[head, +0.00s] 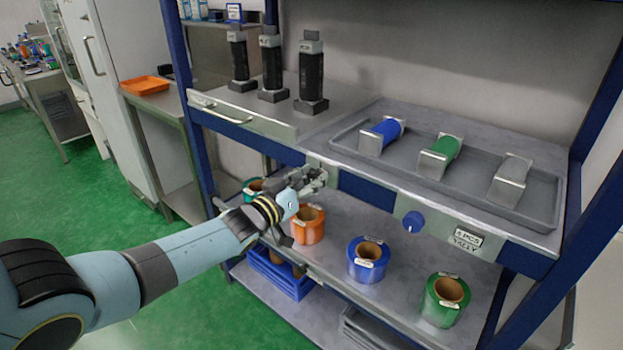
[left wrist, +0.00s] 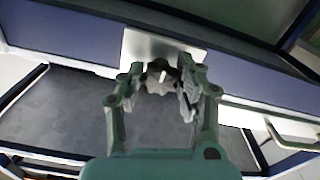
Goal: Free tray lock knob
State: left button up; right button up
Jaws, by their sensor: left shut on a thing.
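A dark lobed knob (left wrist: 160,72) with a pale mark sits on a metal plate (left wrist: 145,47) on the shelf's front rail, seen in the left wrist view. My left gripper (head: 316,178) reaches the rail's front in the head view and hides the knob there. In the left wrist view my left gripper (left wrist: 163,95) is shut on the knob, one finger on each side. The grey tray (head: 545,190) lies on the shelf just behind and to the right. A round blue knob (head: 413,222) is farther right on the same rail. My right gripper is not in view.
The tray carries blue (head: 388,128), green (head: 447,146) and bare metal (head: 510,180) holders. Dark upright devices (head: 271,75) stand behind left.

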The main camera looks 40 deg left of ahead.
pick_arm(q)
jog(key=shift+s+f, duration=0.1)
jog(key=shift+f, duration=0.05)
jog(key=o, duration=1.2)
jog(key=shift+c, duration=0.2)
jog(key=shift+s, duration=0.2)
jog(key=s+a, duration=0.1)
jog(key=s, duration=1)
jog(key=shift+s, duration=0.25)
